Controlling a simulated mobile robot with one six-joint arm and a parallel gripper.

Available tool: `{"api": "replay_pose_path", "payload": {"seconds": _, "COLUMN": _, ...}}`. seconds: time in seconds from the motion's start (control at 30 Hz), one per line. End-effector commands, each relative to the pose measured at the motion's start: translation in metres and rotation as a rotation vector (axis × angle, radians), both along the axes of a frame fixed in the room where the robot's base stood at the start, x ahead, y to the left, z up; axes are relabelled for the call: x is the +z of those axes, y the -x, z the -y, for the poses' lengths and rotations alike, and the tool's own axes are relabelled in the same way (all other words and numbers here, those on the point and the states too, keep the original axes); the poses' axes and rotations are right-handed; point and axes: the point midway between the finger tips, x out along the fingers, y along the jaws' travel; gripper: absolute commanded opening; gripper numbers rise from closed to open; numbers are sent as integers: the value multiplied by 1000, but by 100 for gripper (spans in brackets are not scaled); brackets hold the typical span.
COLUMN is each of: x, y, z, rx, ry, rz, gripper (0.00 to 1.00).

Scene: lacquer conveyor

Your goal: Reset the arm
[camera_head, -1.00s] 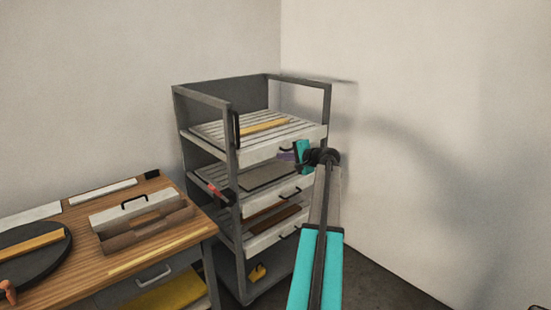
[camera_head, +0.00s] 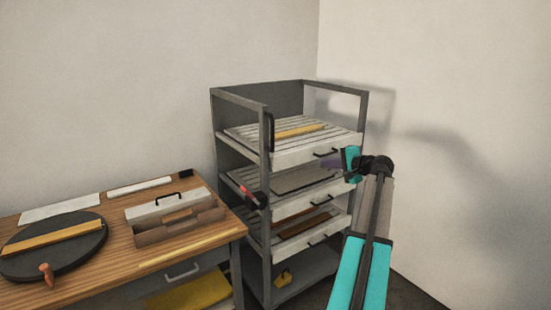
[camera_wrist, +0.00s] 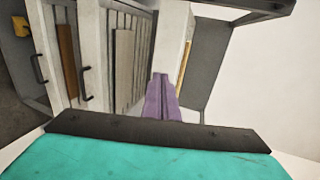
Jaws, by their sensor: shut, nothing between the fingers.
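My arm reaches up and forward at the right of the head view. My gripper (camera_head: 328,165) is at its end, in front of the grey shelf rack (camera_head: 262,104), near the middle drawers. In the wrist view its purple fingers (camera_wrist: 162,98) are together with nothing between them. The fingers point toward the rack's slatted trays; I cannot tell how close they are.
The rack holds several white pull-out trays with black handles; a yellow strip (camera_head: 300,131) lies on the top one. A wooden bench (camera_head: 120,244) at left carries a toolbox (camera_head: 172,222) and a round black turntable (camera_head: 88,252). A wall stands at right.

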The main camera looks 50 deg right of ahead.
Motion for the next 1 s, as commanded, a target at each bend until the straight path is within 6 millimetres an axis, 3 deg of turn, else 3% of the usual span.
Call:
{"api": "replay_pose_path", "payload": {"seconds": 0.2, "x": -2, "y": -2, "z": -2, "rx": 3, "ry": 0, "rz": -2, "gripper": 0}}
{"api": "replay_pose_path", "payload": {"seconds": 0.37, "x": -28, "y": -20, "z": -20, "rx": 34, "ry": -8, "rz": -36, "gripper": 0}}
{"api": "replay_pose_path", "payload": {"seconds": 0.57, "x": -89, "y": -59, "z": -67, "rx": 114, "ry": -17, "rz": -122, "gripper": 0}}
{"api": "replay_pose_path", "payload": {"seconds": 0.8, "x": -175, "y": -101, "z": -143, "rx": 237, "ry": -22, "rz": -250, "gripper": 0}}
{"api": "replay_pose_path", "payload": {"seconds": 1.0, "x": -244, "y": -125, "z": -212, "rx": 348, "ry": -17, "rz": -358, "gripper": 0}}
